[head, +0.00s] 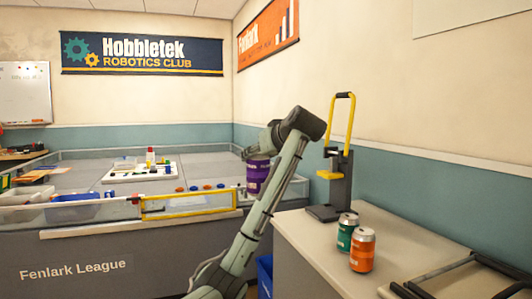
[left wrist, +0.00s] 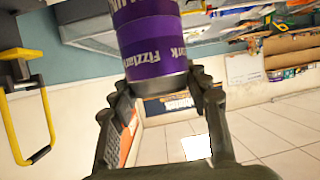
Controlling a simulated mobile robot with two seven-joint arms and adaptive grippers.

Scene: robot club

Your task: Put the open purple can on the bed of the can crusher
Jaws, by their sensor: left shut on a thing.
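The purple can (head: 257,177) is held in the air left of the counter, clear of any surface. My left gripper (head: 256,155) is shut on it, and the arm hides part of the grip. In the left wrist view the purple can (left wrist: 155,50) sits between both fingers of the left gripper (left wrist: 160,85). Its open end cannot be made out. The can crusher (head: 341,180) stands on the counter to the right, with a black upright and base and a yellow handle. Its handle also shows at the left of the left wrist view (left wrist: 15,125). My right gripper is not in view.
A green can (head: 347,232) and an orange can (head: 362,251) stand on the counter (head: 305,245), just in front of the crusher. A dark framed object (head: 450,279) lies at the counter's near right. A walled field table (head: 90,240) fills the left.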

